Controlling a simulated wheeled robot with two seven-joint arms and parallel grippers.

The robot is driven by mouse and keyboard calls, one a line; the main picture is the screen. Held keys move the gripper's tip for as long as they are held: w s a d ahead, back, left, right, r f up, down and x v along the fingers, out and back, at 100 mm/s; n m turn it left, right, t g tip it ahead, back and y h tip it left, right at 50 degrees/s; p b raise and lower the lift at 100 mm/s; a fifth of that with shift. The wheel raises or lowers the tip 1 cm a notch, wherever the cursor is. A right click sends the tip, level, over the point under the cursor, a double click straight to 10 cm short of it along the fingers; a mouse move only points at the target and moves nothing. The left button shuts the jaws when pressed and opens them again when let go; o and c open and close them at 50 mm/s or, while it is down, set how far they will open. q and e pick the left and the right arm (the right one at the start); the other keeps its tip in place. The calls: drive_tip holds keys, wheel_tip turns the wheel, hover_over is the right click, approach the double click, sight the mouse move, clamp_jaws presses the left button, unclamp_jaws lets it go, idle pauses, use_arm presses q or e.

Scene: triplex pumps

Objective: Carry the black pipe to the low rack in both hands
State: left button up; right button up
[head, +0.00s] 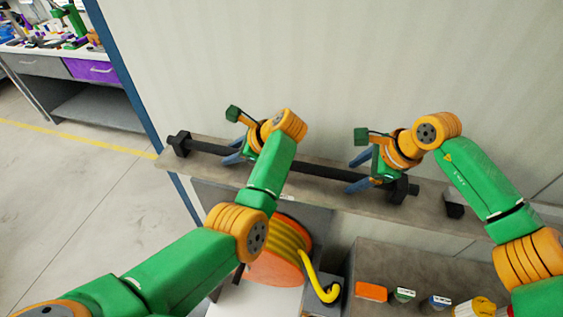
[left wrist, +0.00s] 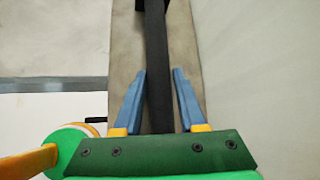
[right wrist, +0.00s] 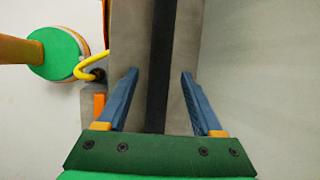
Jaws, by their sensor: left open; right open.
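The black pipe (head: 315,171) lies lengthwise along a shelf against the wall, with a block-shaped end at its left (head: 179,145) and another near its right end. My left gripper (head: 236,152) is at the pipe's left part, open. In the left wrist view the pipe (left wrist: 157,75) runs between its blue fingers (left wrist: 158,75), with gaps visible beside it. My right gripper (head: 360,170) is at the pipe's right part, open. In the right wrist view the pipe (right wrist: 161,60) passes between its spread fingers (right wrist: 160,75). I cannot tell which thing is the low rack.
The shelf (head: 440,198) holds a small black block (head: 454,205) at the right. Below stand an orange reel (head: 285,260) with a yellow hose (head: 316,284) and a lower surface (head: 400,262) with several small items. Open floor (head: 70,190) lies to the left, before a workbench (head: 95,107).

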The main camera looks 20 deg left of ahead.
use_arm(q)
drive_tip(key=shift+s, duration=0.15)
use_arm(e)
drive_tip(key=shift+s, duration=0.15)
use_arm(q)
drive_tip(key=c, duration=0.5)
use_arm(e)
drive_tip(key=shift+d, duration=0.1)
drive_tip(key=c, duration=0.5)
use_arm(q)
clamp_jaws()
use_arm(e)
clamp_jaws()
